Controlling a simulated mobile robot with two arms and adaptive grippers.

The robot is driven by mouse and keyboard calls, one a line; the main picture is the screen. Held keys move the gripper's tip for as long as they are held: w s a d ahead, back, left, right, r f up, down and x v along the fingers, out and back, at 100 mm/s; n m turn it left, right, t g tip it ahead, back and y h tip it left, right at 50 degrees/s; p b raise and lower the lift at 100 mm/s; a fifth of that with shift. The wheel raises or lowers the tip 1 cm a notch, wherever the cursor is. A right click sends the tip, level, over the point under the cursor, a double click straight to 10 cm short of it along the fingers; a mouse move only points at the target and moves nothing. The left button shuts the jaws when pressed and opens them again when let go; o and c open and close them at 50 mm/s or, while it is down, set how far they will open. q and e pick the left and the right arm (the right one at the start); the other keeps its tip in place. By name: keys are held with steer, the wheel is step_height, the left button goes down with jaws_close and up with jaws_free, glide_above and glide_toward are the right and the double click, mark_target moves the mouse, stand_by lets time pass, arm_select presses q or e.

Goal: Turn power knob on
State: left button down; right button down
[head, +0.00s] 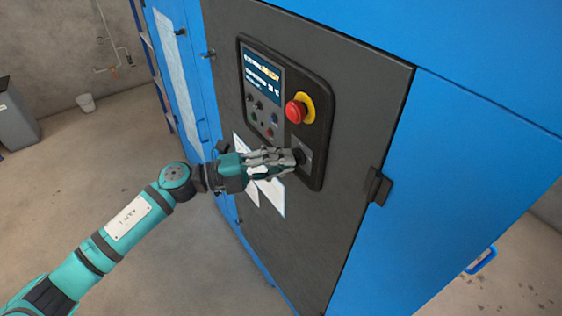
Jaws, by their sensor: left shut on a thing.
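My left gripper (290,157) reaches in from the left to the lower right of a black control panel (320,115) on a dark grey cabinet door. It is shut on the power knob (301,156), a dark knob on a grey plate below the red emergency button. The fingers hide most of the knob, so its turn position cannot be told. The panel's screen (263,74) is lit and shows text with a yellow word that looks like READY. My right gripper is not in view.
A red emergency button (296,111) on a yellow ring sits just above the gripper. Small buttons (262,112) are to its upper left. A black door handle (377,186) sticks out at the right. White sheets (272,193) are on the door. Open concrete floor lies at left.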

arm_select(q)
steer(key=shift+m, duration=0.6)
steer(key=c, duration=1.4)
jaws_free()
steer(key=shift+d, duration=0.2)
steer(key=v, duration=1.2)
steer(key=shift+a+r, duration=0.1)
steer(key=shift+r, duration=0.15)
